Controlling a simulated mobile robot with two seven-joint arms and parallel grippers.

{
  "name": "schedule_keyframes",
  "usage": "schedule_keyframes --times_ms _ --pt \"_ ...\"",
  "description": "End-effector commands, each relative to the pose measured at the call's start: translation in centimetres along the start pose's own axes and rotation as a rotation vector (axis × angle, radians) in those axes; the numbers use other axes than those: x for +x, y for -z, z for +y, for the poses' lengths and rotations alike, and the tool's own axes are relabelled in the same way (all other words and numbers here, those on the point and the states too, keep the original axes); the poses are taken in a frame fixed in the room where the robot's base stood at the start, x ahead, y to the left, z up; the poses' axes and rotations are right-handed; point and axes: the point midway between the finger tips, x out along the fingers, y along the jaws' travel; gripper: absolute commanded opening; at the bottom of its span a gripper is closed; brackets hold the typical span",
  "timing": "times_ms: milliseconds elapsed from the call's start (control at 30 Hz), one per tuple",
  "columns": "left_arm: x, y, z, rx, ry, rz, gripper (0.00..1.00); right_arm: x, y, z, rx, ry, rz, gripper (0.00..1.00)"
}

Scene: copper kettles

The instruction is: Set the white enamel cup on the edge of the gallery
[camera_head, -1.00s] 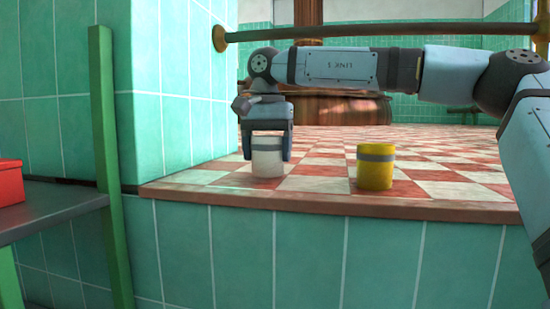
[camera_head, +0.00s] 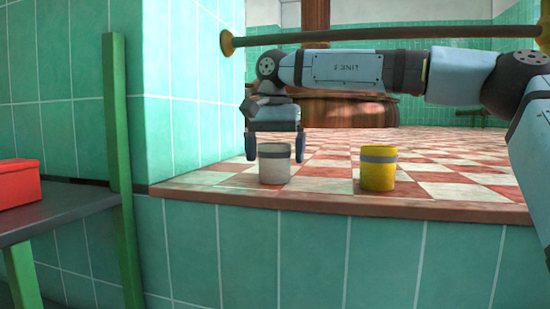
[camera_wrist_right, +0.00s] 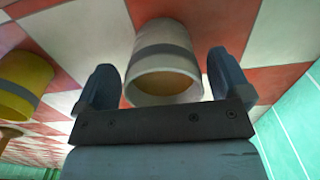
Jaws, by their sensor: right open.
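The white enamel cup (camera_head: 274,166) with a grey band stands upright on the checkered gallery floor (camera_head: 325,171), close to its brown front edge. In the right wrist view the cup (camera_wrist_right: 165,50) shows its open mouth between the two fingers. My left gripper is in neither view.
A yellow cup (camera_head: 378,170) with a grey band stands to the right near the same edge. A brass-ended rail (camera_head: 380,33) crosses above my right arm. A green-tiled wall (camera_head: 190,110) closes the left side. A red box (camera_head: 18,184) lies on a grey bench (camera_head: 60,208).

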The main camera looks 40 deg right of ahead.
Motion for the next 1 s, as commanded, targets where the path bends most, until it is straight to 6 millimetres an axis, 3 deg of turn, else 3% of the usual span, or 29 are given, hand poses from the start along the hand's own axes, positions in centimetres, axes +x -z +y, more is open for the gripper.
schedule_keyframes --times_ms 300,500,700,1000 --pt "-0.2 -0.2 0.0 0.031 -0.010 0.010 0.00 -6.7 -0.1 -0.1 0.001 0.003 0.005 0.96" --pt "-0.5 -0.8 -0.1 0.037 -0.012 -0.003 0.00 -9.8 0.0 -0.1 0.000 0.001 0.001 0.96" --pt "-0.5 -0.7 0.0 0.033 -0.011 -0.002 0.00 -10.9 -0.1 0.0 -0.002 0.001 0.000 0.96" --pt "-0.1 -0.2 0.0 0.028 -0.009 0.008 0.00 -11.0 -0.1 0.0 -0.001 0.001 0.000 0.96"
